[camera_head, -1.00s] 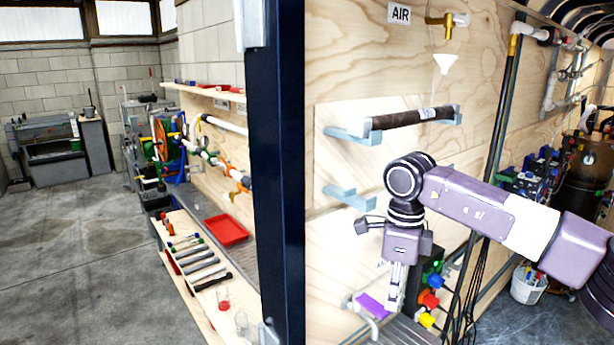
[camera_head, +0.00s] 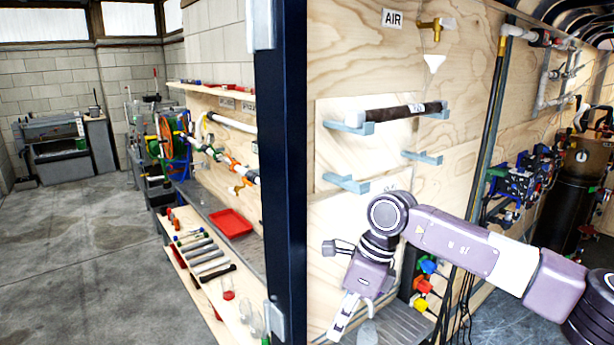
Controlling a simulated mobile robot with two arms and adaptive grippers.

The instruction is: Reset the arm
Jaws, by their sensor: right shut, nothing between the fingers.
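My right arm, purple and white, comes in from the right. My right gripper (camera_head: 343,318) hangs at the lower middle, pointing down and a little left, in front of the plywood wall. Its fingers are shut with nothing seen between them. A dark filter tube (camera_head: 400,114) rests on the upper pair of grey-blue brackets (camera_head: 348,127), above the gripper and apart from it. The lower brackets (camera_head: 345,184) are empty. My left gripper is not in view.
A dark blue door post (camera_head: 283,170) stands left of the arm. Black pipes (camera_head: 492,130) run down the wall behind it. Coloured valve knobs (camera_head: 422,286) and a grey ledge (camera_head: 405,325) are close to the gripper. A shelf with tools (camera_head: 200,255) lies beyond the post.

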